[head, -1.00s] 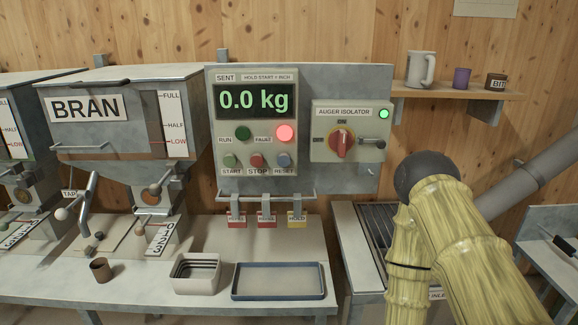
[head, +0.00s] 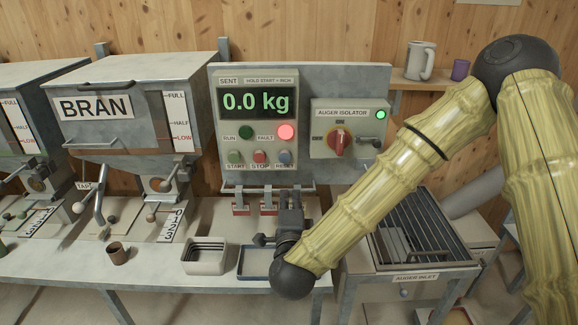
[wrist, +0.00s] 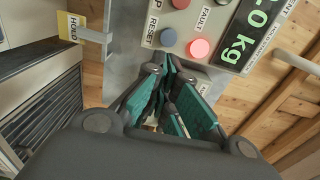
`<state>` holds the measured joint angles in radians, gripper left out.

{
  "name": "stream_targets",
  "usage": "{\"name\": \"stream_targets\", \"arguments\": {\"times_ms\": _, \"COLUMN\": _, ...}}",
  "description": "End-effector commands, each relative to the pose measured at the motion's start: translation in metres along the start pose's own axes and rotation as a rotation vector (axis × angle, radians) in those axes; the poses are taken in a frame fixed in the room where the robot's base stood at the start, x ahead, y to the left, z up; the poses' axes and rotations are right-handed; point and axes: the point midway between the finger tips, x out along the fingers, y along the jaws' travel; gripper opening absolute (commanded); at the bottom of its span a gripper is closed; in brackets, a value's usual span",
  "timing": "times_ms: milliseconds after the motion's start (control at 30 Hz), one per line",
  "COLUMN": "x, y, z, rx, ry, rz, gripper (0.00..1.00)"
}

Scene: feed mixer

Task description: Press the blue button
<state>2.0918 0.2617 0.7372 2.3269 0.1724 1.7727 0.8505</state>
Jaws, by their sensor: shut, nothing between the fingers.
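The blue button (head: 285,157) is at the right end of the button row on the grey control panel, with the RESET label by it. It also shows in the wrist view (wrist: 168,37), just beyond my fingers. My gripper (head: 291,194) is shut and empty, pointing up, in front of the panel's lower edge. It is below the blue button in the head view and appears apart from it. In the wrist view the fingers (wrist: 167,66) reach toward the panel. My gripper hides the yellow HOLD tag in the head view; it shows in the wrist view (wrist: 70,28).
The red stop button (head: 260,157) and green start button (head: 236,157) sit left of the blue one. The red fault lamp (head: 286,132) is lit above it. A rail (head: 240,188) with tags runs below. The isolator box (head: 350,130) is to the right.

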Motion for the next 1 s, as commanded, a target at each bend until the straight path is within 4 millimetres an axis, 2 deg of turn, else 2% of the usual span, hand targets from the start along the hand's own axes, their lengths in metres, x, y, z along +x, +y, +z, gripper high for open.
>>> {"name": "stream_targets", "arguments": {"times_ms": 233, "x": 0.001, "y": 0.001, "z": 0.000, "rx": -0.003, "ry": -0.001, "rz": 0.002, "gripper": 0.00}}
{"name": "stream_targets", "arguments": {"times_ms": 367, "x": 0.008, "y": 0.000, "z": 0.000, "rx": -0.003, "ry": -0.002, "rz": 0.002, "gripper": 0.00}}
{"name": "stream_targets", "arguments": {"times_ms": 1000, "x": 0.107, "y": -0.002, "z": 0.000, "rx": -0.005, "ry": -0.001, "rz": 0.003, "gripper": 0.00}}
